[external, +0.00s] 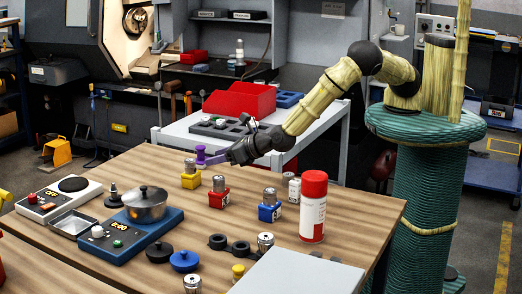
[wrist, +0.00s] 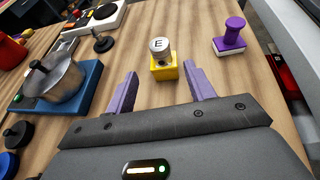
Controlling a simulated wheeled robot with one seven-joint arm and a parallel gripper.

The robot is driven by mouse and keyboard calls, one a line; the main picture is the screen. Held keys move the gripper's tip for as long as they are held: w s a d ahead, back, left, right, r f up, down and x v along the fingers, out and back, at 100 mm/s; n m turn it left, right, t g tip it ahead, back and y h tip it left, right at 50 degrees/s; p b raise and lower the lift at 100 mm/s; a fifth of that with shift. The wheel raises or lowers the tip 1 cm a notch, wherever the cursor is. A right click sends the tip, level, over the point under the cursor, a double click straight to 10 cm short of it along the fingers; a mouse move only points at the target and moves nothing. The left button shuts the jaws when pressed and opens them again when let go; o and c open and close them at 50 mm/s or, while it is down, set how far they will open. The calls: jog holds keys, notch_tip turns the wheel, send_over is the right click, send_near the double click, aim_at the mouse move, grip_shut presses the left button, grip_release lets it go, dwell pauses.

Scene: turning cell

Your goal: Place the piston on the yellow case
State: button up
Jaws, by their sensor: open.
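The yellow case (external: 191,182) is a small block on the wooden table, left of my gripper in the external view. A metal piston-like cylinder (external: 190,166) stands upright on it. In the wrist view the yellow case (wrist: 164,71) lies ahead of my fingers, and the cylinder on it (wrist: 160,46) has a pale top marked E. I cannot tell whether this or another metal cylinder is the piston. My gripper (wrist: 161,88) is open and nothing shows between its purple fingers. In the external view my gripper (external: 205,161) is low over the table's far edge.
A red case (external: 218,200) and a blue case (external: 270,213) bear similar cylinders. A purple stamp-like piece (wrist: 233,34) stands to the right in the wrist view. A pot (external: 146,206), a red-capped can (external: 313,207) and several loose cylinders stand around. A white cart adjoins the table.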

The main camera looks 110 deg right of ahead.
jog(key=shift+v, duration=0.75)
jog(key=s+d+r+m+g, duration=0.3)
jog(key=s+d+m+g, duration=0.3)
jog(key=s+d+m, duration=0.6)
jog(key=s+a+r+m+g+y, duration=0.1)
jog(key=s+r+m+y, duration=0.3)
jog(key=s+m, duration=0.4)
jog(key=s+a+r+m+g+y, duration=0.1)
jog(key=s+m, duration=0.7)
jog(key=s, duration=0.8)
notch_tip(320, 180, up, 3)
jog(key=a+y, duration=0.1)
jog(key=y, duration=0.1)
jog(key=shift+a+m+y, duration=0.35)
jog(key=shift+m+y, duration=0.05)
